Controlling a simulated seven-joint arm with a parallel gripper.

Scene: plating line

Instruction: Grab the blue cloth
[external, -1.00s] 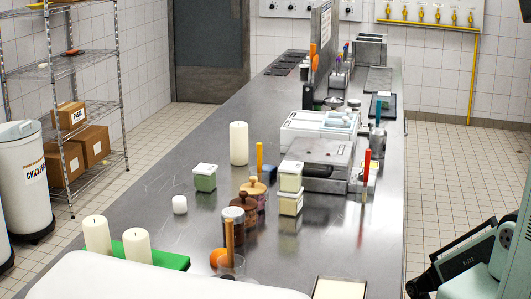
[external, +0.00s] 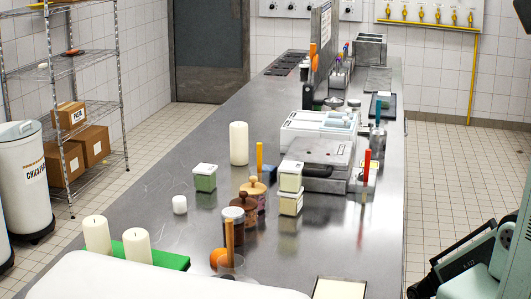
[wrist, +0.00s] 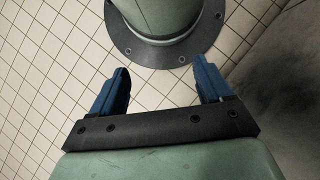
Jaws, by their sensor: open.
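I cannot make out a blue cloth for certain. Pale blue pieces (external: 338,118) lie at the white bin unit on the counter in the external view, but they are too small to tell whether they are cloth. My gripper (wrist: 162,75) is open and empty in the wrist view, with two blue fingers spread apart. It is over the tiled floor, with a green round column of my own beyond the fingertips. In the external view my arm shows at the lower right, off the counter's right side. The wrist view shows no cloth.
A tall upright panel (external: 320,42) stands farther back. The counter's left middle is mostly clear.

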